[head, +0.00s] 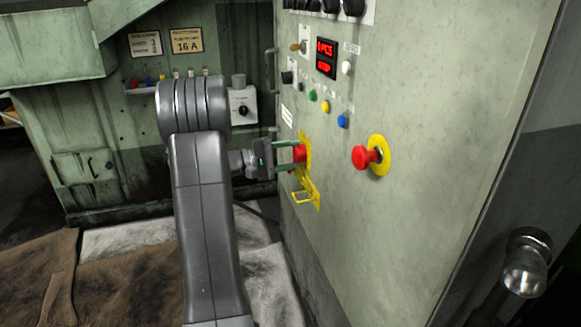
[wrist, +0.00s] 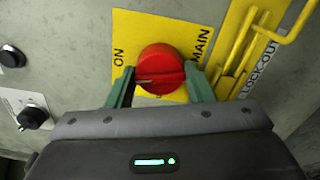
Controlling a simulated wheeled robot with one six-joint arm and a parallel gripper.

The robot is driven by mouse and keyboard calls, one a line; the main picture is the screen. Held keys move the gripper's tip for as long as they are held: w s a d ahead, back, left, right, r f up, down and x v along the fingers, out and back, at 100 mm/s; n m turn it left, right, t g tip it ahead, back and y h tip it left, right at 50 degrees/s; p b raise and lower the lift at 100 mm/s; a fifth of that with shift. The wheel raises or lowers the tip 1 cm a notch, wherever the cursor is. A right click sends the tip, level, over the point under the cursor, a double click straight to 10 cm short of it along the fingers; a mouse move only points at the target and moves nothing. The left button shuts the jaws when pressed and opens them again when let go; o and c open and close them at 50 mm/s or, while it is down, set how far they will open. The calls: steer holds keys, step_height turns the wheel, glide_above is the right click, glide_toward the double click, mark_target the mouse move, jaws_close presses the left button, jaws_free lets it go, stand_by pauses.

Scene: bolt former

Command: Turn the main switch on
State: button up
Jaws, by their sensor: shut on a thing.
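The main switch (wrist: 160,70) is a red rotary knob on a yellow plate (wrist: 190,20) marked ON and MAIN in the wrist view. In the head view the red knob (head: 299,153) shows on the green panel, partly hidden by my gripper. My gripper (head: 288,156) reaches the panel from the left. In the wrist view its two green fingers (wrist: 160,84) stand on either side of the knob and are shut on it. A pale line runs nearly level across the knob's face. The full lettering is partly hidden by the knob and fingers.
A yellow lock-out hasp (head: 305,192) hangs just below the switch. A red mushroom button (head: 366,157) on a yellow disc is to the right. Coloured buttons (head: 326,106) and a red display (head: 325,58) sit above. A black knob on a grey box (head: 243,108) is behind.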

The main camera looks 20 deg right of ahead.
steer(key=shift+m+b, duration=0.75)
steer(key=shift+m, duration=0.75)
steer(key=o, duration=1)
steer(key=shift+c, duration=0.2)
steer(key=shift+a, duration=0.1)
steer(key=a+p, duration=0.4)
steer(key=a, duration=0.9)
steer(key=shift+w+a, duration=0.3)
steer(key=shift+w, duration=0.1)
